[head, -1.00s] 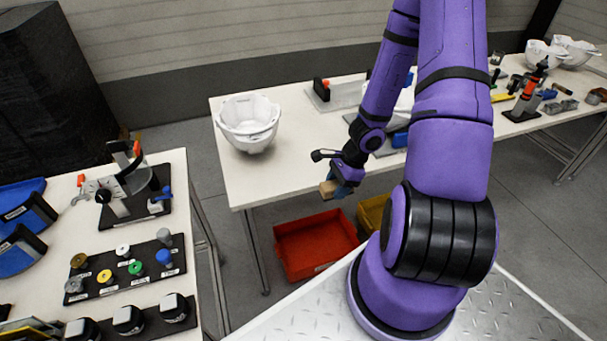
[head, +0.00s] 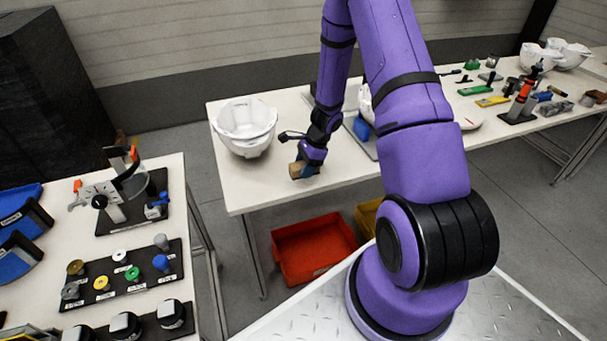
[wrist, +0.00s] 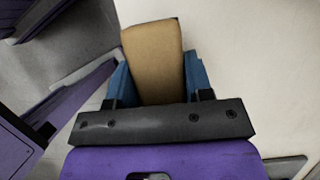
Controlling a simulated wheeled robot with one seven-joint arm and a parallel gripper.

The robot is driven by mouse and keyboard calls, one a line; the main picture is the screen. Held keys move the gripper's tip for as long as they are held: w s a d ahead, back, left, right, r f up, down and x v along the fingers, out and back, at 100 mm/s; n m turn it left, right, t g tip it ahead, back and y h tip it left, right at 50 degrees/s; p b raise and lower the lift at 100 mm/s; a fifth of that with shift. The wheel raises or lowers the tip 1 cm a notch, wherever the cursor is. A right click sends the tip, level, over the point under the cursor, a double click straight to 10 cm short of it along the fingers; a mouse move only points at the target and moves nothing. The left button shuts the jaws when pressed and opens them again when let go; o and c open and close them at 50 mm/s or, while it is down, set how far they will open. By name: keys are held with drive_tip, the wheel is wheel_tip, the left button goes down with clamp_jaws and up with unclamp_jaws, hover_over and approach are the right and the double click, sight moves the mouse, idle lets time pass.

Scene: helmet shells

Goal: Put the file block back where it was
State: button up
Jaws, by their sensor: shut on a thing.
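The file block (head: 297,168) is a small tan-brown block held in my gripper (head: 305,172). In the head view it is over the front part of the middle white table, to the right of a white helmet shell. In the wrist view the block (wrist: 153,58) sits between the two blue fingers of my gripper (wrist: 157,78), which are shut on its sides. The white table top shows beyond it. I cannot tell whether the block touches the table.
A white helmet shell (head: 245,127) stands on the middle table (head: 265,194). A red bin (head: 312,247) is on the floor below. The left table has a clamp fixture (head: 118,190) and a black rack (head: 124,275). Tools lie on the right table, including green-handled ones (head: 474,88).

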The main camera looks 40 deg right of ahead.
drive_tip(key=shift+w+f, duration=0.2)
drive_tip(key=shift+f, duration=1.6)
drive_tip(key=shift+f, duration=0.1)
drive_tip(key=o, duration=0.8)
drive_tip(key=shift+o, duration=0.2)
